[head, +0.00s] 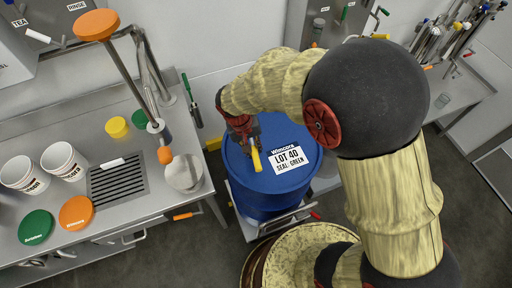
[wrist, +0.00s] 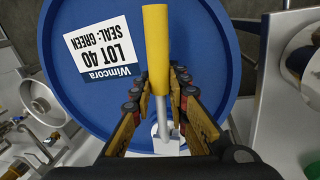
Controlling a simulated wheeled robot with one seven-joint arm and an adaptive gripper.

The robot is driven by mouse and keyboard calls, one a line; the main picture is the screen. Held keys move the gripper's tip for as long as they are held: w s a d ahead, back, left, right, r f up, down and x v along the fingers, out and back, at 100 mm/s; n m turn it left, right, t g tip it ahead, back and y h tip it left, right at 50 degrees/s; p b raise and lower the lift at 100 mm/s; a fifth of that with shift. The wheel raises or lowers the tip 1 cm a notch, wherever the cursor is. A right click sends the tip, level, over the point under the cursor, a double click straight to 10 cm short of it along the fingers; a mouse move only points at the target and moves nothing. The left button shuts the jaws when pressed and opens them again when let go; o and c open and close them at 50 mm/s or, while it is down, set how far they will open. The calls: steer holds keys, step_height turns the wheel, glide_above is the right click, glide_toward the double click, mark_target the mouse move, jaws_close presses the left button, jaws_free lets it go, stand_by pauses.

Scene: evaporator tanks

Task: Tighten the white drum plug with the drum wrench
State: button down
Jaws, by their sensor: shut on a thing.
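A blue drum (head: 268,193) stands beside the steel counter, its lid carrying a white label (head: 287,158) reading "LOT 40 SEAL: GREEN". My gripper (head: 241,127) is over the far left part of the lid. In the wrist view the wrench's yellow handle (wrist: 156,50) and grey shaft lie between the fingers (wrist: 160,95). A white piece (wrist: 167,146) shows at the shaft's lower end, seemingly the white drum plug. I cannot tell how the wrench head sits on it. The head view hides the plug.
The counter at left holds white buckets (head: 63,161), a green lid (head: 36,227), an orange lid (head: 76,212) and a drain grate (head: 118,181). Another counter with tools (head: 440,40) stands at the far right.

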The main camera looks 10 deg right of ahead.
steer(key=shift+a, duration=0.25)
steer(key=shift+d, duration=0.25)
steer(key=shift+w+r+p, duration=0.1)
steer(key=shift+r+p, duration=0.1)
steer(key=shift+p, duration=0.15)
steer(key=shift+r+p, duration=0.75)
steer(key=shift+r, duration=0.2)
steer(key=shift+r+p, duration=1.4)
steer(key=shift+r, duration=0.5)
